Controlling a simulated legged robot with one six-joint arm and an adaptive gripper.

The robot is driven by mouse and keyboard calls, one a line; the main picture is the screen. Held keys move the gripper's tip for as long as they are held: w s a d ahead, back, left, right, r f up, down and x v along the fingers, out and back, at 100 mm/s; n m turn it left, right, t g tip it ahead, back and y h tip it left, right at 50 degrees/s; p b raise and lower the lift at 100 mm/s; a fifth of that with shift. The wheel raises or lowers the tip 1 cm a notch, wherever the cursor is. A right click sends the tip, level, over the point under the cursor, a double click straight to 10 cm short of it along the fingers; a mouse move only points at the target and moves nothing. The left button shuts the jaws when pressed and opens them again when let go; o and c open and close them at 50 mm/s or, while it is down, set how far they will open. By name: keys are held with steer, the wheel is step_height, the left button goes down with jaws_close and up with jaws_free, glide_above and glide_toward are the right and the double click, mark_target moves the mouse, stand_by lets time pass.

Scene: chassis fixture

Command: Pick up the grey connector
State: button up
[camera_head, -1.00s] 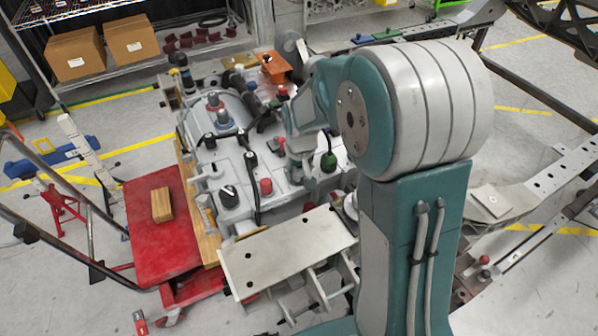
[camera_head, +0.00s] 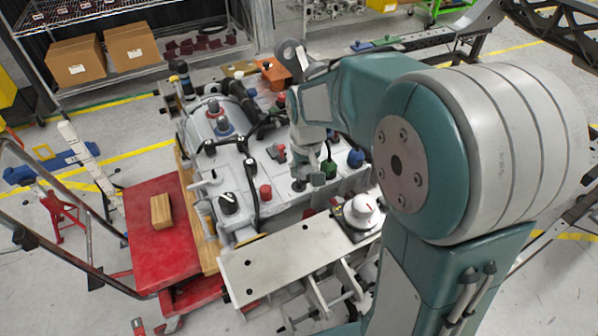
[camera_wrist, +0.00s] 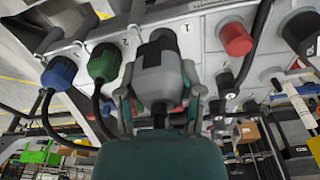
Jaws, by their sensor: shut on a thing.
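The grey connector (camera_wrist: 158,76) is in the middle of the wrist view, a stout grey body with a dark end toward the fixture. My gripper (camera_wrist: 160,88) has one finger on each side of it and is shut on it. Whether the connector is still seated in its socket cannot be told. In the head view my gripper (camera_head: 305,172) is low over the near right part of the pale fixture (camera_head: 235,165). My gripper and arm largely hide the connector there.
Green (camera_wrist: 103,62) and blue (camera_wrist: 60,74) cabled connectors sit left of the grey one in the wrist view. A red connector (camera_wrist: 236,39) is to its right. A white dial (camera_head: 360,210) and flat metal plate (camera_head: 290,255) lie nearer in the head view.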

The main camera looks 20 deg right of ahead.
mark_target(308, 173)
steer(key=s+r, duration=0.2)
steer(key=shift+s+d+r, duration=0.1)
steer(key=shift+d+r, duration=0.05)
steer(key=shift+r, duration=0.2)
steer(key=s+d+r, duration=0.1)
steer(key=s+r, duration=0.2)
steer(key=s, duration=0.6)
steer(key=shift+d+r, duration=0.2)
steer(key=shift+r, duration=0.2)
steer(key=shift+w, duration=0.15)
